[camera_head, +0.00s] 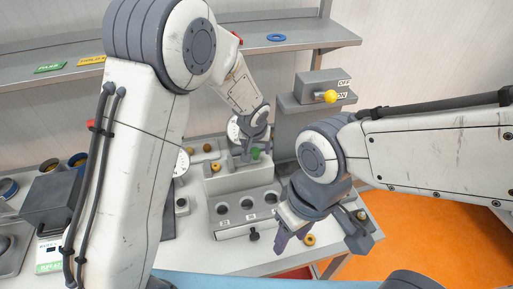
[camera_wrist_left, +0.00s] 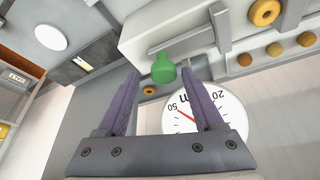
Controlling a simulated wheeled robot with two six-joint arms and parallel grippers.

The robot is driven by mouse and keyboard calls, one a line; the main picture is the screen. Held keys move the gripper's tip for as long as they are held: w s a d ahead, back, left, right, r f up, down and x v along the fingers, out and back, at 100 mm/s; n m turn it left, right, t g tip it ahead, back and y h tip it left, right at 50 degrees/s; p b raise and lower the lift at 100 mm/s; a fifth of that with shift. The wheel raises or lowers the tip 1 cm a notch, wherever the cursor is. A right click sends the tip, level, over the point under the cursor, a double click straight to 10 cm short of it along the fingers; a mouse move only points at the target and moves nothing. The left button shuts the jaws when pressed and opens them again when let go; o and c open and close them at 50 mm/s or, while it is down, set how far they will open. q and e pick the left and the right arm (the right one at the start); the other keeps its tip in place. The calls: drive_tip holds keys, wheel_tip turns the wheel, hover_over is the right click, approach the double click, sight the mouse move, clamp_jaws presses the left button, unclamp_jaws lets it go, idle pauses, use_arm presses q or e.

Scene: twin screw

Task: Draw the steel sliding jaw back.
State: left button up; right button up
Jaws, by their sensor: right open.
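A grey block fixture (camera_head: 238,177) stands on the bench in the head view. A green knob (camera_head: 256,153) sits at its top, and it also shows in the left wrist view (camera_wrist_left: 164,69). The steel sliding jaw cannot be clearly told apart from the grey fixture parts around the knob. My left gripper (camera_head: 247,152) is at the knob; in the left wrist view its purple fingers (camera_wrist_left: 174,85) are spread, with the knob between and just past their tips, with no clear contact. My right gripper (camera_head: 291,236) is open and empty, in front of the fixture's right end.
A yellow-knobbed switch box (camera_head: 325,94) is behind. A dial gauge (camera_wrist_left: 205,118) is close to the left fingers.

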use_arm(q)
drive_tip(key=b+v, duration=0.1)
drive_tip(key=v, duration=0.9)
drive_tip(key=shift+r+b, duration=0.2)
drive_tip(key=shift+b, duration=0.15)
use_arm(e)
drive_tip(key=shift+f, duration=0.85)
use_arm(q)
drive_tip(key=s+a+f+m+g+b, duration=0.1)
drive_tip(key=s+m+g, duration=0.3)
drive_tip(key=s, duration=2.4)
drive_tip(key=shift+s+f+m+g+h, duration=0.35)
drive_tip(key=shift+f+m, duration=0.1)
drive_tip(key=shift+m, duration=0.75)
use_arm(e)
drive_tip(key=shift+f, duration=0.75)
use_arm(q)
drive_tip(key=shift+a, duration=0.15)
use_arm(e)
drive_tip(key=shift+a, duration=0.1)
